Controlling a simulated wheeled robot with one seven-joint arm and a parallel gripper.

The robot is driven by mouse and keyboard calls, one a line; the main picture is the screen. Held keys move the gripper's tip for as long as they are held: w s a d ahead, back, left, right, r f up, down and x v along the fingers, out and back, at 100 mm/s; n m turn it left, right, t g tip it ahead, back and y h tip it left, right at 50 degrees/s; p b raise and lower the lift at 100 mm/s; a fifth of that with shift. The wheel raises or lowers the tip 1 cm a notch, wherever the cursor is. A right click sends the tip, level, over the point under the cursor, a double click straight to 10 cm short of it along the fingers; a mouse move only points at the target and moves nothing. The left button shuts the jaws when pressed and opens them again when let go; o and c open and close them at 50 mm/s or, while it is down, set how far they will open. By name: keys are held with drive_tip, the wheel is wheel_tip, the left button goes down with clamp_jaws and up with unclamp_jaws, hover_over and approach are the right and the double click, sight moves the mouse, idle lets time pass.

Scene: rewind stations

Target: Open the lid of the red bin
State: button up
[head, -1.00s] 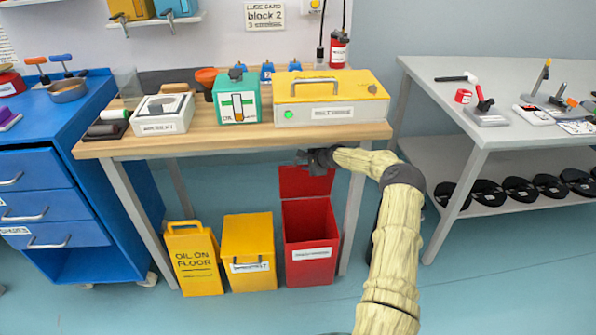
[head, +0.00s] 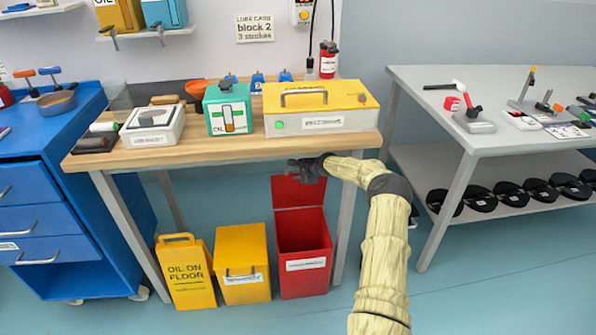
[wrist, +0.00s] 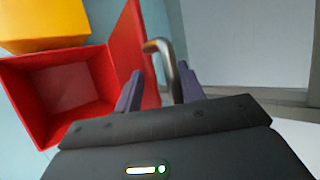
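The red bin (head: 304,267) stands on the floor under the wooden bench, with a white label on its front. Its lid (head: 299,192) stands upright at the back, so the bin's mouth is uncovered. The wrist view shows the empty-looking red interior (wrist: 65,85) and the lid (wrist: 132,40) nearly edge-on. A curved metal handle (wrist: 168,66) is on the lid's far side from the interior. My gripper (head: 296,168) is at the lid's top. Its fingers (wrist: 160,92) are apart, with the handle between them, nearer the right finger. Contact is unclear.
A yellow bin (head: 244,264) and a yellow floor sign (head: 187,273) stand left of the red bin. The bench top (head: 200,147) is just above my gripper. A bench leg (head: 346,222) is close on the right. The floor in front is clear.

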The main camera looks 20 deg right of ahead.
drive_tip(key=shift+s+f, duration=0.1)
drive_tip(key=s+d+r+p, duration=0.2)
drive_tip(key=s, duration=1.2)
drive_tip(key=shift+d, duration=0.4)
